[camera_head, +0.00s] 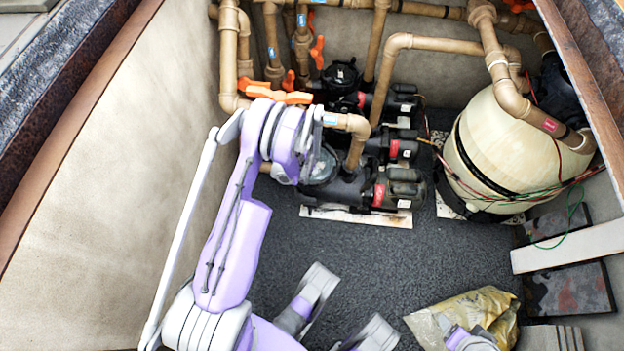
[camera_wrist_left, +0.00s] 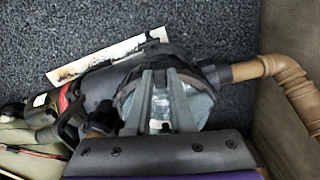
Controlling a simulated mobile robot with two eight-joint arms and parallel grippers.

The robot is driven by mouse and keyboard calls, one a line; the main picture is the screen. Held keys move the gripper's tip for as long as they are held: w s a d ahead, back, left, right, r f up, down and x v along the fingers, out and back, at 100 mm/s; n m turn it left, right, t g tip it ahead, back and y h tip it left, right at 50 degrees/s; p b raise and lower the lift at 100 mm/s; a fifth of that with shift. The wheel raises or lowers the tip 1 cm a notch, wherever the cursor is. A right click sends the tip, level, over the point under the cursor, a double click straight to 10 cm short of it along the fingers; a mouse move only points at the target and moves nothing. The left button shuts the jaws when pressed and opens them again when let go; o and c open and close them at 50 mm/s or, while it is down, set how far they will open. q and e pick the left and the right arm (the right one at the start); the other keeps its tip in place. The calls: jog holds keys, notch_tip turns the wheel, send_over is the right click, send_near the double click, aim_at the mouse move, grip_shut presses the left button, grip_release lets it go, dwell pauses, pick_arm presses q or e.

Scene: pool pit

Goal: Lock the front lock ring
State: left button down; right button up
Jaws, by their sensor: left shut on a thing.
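The front pump (camera_head: 347,190) sits low on the pit floor, with a clear round lid (camera_head: 323,166) at its left end. In the left wrist view the lid (camera_wrist_left: 194,104) fills the middle, with the dark front lock ring (camera_wrist_left: 204,70) around it. My left gripper (camera_wrist_left: 162,78) reaches over the lid, its two grey fingers close together and shut on the ring. The held part is mostly hidden between and under the fingers. In the head view my left arm comes down over the ring and covers much of it.
Brown pipes (camera_head: 398,42) with orange valve handles (camera_head: 279,95) stand close behind and left of my arm. More pumps (camera_head: 392,147) are behind the front one. A cream tank (camera_head: 497,150) with loose wires is at the right. A yellowish bag (camera_head: 485,308) lies at lower right. The dark floor in front is open.

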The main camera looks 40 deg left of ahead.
pick_arm(q)
jog(key=shift+s+a+m, duration=0.15)
jog(key=shift+a+m, duration=0.5)
jog(key=shift+m, duration=0.05)
jog(key=shift+s+a+m, duration=0.15)
jog(key=shift+a+m, duration=0.45)
jog(key=shift+m, duration=0.1)
jog(key=shift+a, duration=0.1)
jog(key=c, duration=0.8)
grip_release()
notch_tip(320, 180, up, 11)
jog(key=shift+f+p, duration=0.1)
jog(key=shift+p, duration=1.05)
